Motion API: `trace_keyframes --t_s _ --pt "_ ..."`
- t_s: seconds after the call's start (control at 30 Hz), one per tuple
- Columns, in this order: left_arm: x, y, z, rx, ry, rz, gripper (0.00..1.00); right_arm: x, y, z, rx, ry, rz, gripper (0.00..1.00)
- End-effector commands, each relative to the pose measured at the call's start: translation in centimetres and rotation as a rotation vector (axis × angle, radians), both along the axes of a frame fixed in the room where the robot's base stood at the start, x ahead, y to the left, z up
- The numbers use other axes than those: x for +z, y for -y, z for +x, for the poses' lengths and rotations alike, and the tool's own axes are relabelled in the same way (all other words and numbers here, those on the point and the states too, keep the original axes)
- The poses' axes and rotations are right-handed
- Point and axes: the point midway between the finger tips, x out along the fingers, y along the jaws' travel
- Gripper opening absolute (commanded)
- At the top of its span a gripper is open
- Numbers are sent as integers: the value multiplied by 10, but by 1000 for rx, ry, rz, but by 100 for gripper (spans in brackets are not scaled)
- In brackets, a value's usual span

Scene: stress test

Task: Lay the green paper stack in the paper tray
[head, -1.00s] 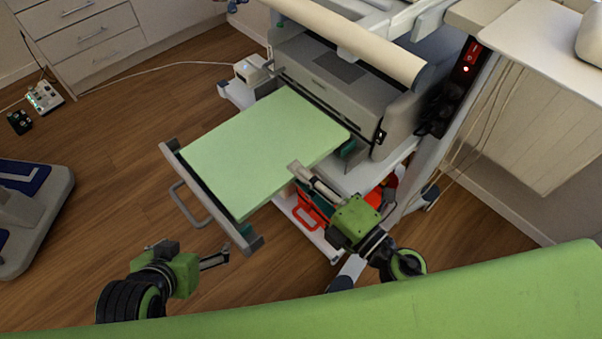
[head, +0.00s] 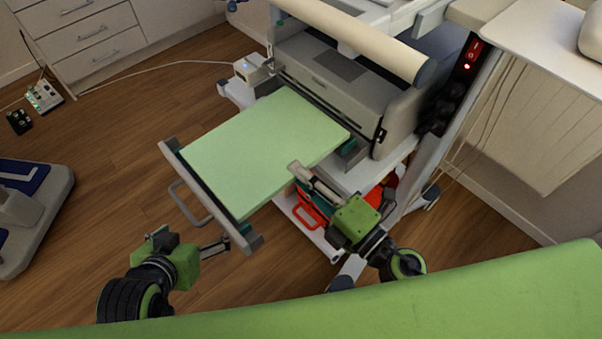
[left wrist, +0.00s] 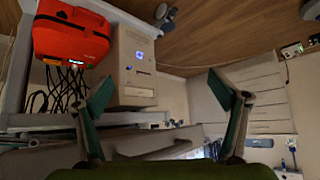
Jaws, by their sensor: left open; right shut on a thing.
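The green paper stack (head: 265,150) lies flat over the pulled-out paper tray (head: 187,184), behind its grey front panel, in the head view. I cannot tell whether it rests fully on the tray floor. My right gripper (head: 298,170) is shut on the stack's right edge. My left gripper (head: 226,243) is open, close to the near corner of the tray's front panel. In the left wrist view its two teal fingers (left wrist: 160,85) stand wide apart with nothing gripped between them. The tray's handle (head: 188,203) sticks out from the front panel.
The grey printer (head: 335,85) stands behind the tray on a white cart. A red case (head: 308,212) sits on the lower shelf and also shows in the left wrist view (left wrist: 70,38). A green surface (head: 400,310) spans the front.

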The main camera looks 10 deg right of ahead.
Motion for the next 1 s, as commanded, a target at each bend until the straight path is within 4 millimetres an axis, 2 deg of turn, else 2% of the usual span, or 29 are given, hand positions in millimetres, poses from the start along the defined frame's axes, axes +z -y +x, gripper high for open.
trace_keyframes --t_s 1.0 --pt "18 8 22 -7 117 -28 89 -2 0 1 0 6 3 0"
